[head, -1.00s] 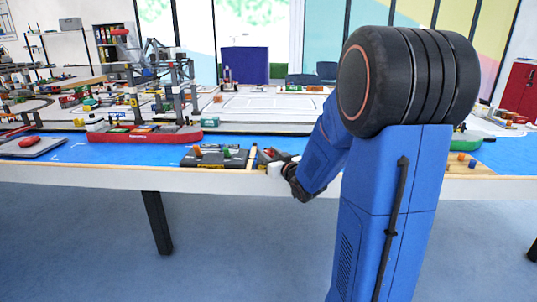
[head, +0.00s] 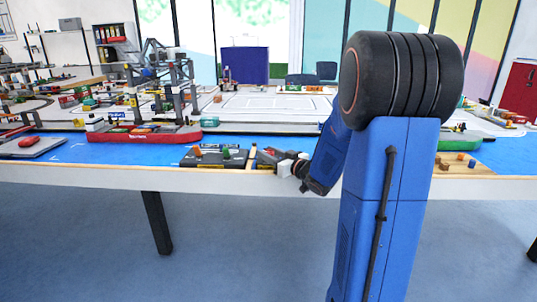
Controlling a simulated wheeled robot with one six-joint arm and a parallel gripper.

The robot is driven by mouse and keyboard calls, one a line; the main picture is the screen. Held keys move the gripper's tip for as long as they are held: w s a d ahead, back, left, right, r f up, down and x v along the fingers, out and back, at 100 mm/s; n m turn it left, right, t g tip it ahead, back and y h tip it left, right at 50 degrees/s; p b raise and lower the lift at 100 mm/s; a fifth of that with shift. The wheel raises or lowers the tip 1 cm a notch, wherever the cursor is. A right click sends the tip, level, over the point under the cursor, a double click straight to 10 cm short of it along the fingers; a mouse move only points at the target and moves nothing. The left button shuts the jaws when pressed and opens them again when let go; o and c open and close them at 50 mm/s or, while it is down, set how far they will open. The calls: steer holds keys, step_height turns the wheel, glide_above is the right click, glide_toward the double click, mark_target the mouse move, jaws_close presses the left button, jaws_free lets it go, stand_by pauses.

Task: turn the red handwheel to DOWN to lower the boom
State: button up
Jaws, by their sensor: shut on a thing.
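My gripper (head: 268,156) is at the front edge of the blue table, just right of a black control panel (head: 215,158). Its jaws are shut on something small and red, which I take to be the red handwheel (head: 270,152). The jaws hide most of it, and its DOWN marking cannot be read from here. The panel carries an orange lever and a green lever. Behind and left stands the grey gantry crane (head: 160,85), beside a red ship (head: 145,134). The boom's angle is hard to tell at this distance.
My blue arm covers the right middle of the view. A green ship (head: 458,143) and a wooden board (head: 462,167) with small blocks lie to its right. A grey tray (head: 30,147) with a red object is at far left. The floor before the table is clear.

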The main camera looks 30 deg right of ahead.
steer(key=shift+r, duration=0.1)
steer(key=o, duration=1)
steer(key=shift+o, duration=0.2)
steer(key=s+d, duration=0.3)
steer(key=s, duration=1.4)
steer(key=shift+d, duration=0.2)
